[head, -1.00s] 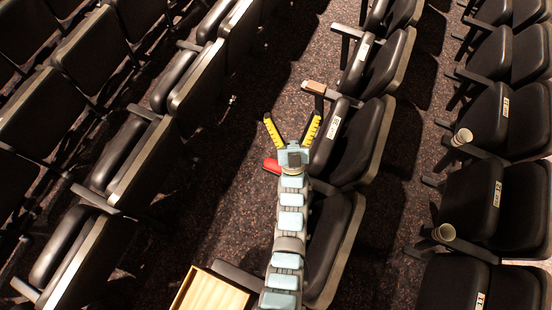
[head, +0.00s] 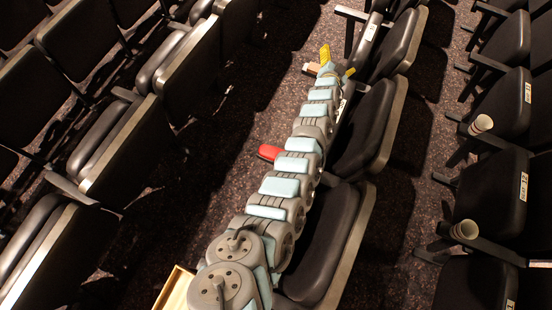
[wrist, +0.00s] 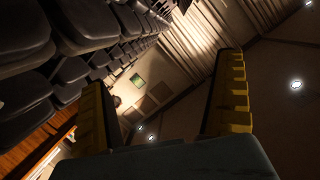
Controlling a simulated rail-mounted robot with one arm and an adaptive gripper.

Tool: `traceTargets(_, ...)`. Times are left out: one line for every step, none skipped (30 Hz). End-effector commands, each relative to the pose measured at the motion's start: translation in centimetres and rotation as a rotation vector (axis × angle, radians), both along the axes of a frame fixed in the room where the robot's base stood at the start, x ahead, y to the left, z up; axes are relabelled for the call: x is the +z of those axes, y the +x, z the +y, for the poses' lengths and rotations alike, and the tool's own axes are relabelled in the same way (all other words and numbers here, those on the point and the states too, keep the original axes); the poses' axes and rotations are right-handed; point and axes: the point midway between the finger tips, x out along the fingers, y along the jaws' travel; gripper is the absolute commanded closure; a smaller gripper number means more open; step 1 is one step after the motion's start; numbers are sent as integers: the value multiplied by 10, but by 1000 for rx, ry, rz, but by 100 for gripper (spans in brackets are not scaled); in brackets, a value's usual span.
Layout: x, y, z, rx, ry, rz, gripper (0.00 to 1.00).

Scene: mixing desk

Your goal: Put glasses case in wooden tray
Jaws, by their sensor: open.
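A small brown block-like object (head: 311,68) lies on the end of a seat armrest at top centre in the head view. A red object (head: 270,152) shows to the left of my arm, partly hidden by it. I cannot tell for sure which of these is the glasses case. The wooden tray (head: 172,292) is at the bottom edge, cut off by the frame and partly behind my arm. My gripper (head: 337,63) is just right of the brown object, with its yellow fingers apart. In the wrist view my gripper (wrist: 163,75) is open and empty, and no case shows.
Rows of dark folding seats (head: 365,125) with armrests stand on both sides of my arm. A dark carpeted aisle (head: 220,130) is open to the left.

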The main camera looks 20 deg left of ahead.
Motion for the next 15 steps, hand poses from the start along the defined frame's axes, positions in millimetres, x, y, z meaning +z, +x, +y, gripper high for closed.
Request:
traceTargets(-17,5,1,-38,31,48,1)
traceTargets(-24,6,-2,-64,50,81,1)
traceTargets(-32,7,-4,-100,77,124,1)
traceTargets(-39,7,-4,-126,99,155,1)
traceTargets(-46,6,-5,-153,120,186,1)
traceTargets(-55,4,-6,-192,149,232,1)
traceTargets(-62,2,-7,-219,172,263,1)
traceTargets(-70,-2,-7,-248,195,298,1)
traceTargets(-79,-7,-5,-284,227,340,1)
traceTargets(-86,-11,-4,-314,251,374,1)
traceTargets(-95,-18,-3,-345,273,411,1)
traceTargets(-105,-26,-1,-383,306,456,1)
traceTargets(-112,-32,3,-411,331,493,1)
traceTargets(-119,-39,6,-439,356,527,1)
traceTargets(-132,-52,10,-481,386,579,1)
